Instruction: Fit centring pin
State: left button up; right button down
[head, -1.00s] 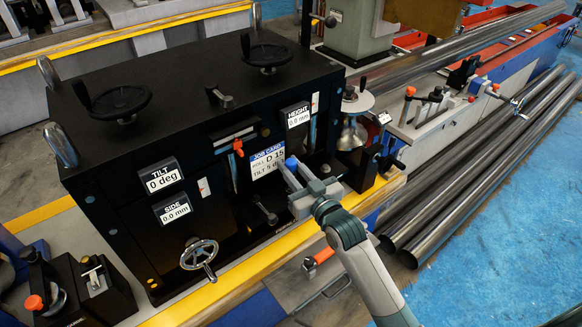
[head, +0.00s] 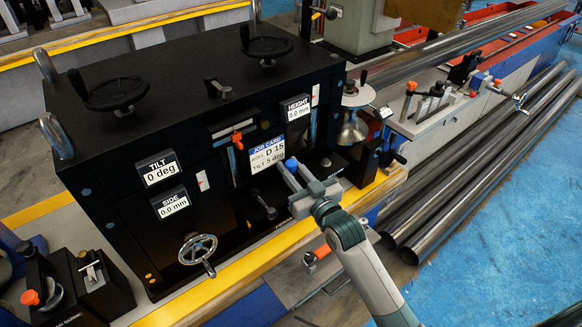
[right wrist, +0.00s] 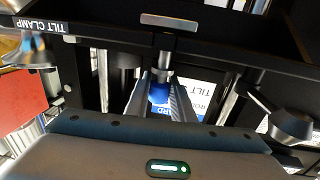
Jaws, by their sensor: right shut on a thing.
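The centring pin, with a blue round knob (head: 291,163) and a short metal shank (right wrist: 165,50), is between the fingers of my right gripper (head: 289,168). In the right wrist view the gripper (right wrist: 160,88) is shut on the blue knob (right wrist: 158,93), and the shank points towards a black bar of the machine. Whether the shank touches or enters anything I cannot tell. The black machine (head: 120,210) stands at the left and middle, with a job card (head: 267,154) reading roll D 15, tilt 5 deg. My left gripper is not in view.
The tilt display (head: 158,168) reads 0 deg; side (head: 171,202) and height (head: 297,107) read 0.0 mm. A handwheel (head: 198,249) and small levers stick out at the front. A metal roll (head: 351,130) stands to the right. Long steel tubes (head: 470,165) lie on the blue floor.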

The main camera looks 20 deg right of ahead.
jog(key=shift+f+b, duration=0.7)
jog(key=shift+f, duration=0.65)
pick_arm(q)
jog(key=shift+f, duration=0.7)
pick_arm(e)
jog(key=c, duration=1.4)
grip_release()
jog(key=shift+c, duration=0.2)
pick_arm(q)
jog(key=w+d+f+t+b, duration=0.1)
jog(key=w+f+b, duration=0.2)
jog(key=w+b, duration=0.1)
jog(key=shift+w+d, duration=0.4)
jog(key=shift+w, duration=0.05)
pick_arm(e)
jog(key=v, duration=1.7)
jog(key=shift+s, duration=0.2)
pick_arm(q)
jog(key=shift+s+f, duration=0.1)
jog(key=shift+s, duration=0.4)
pick_arm(e)
jog(key=shift+d, duration=0.1)
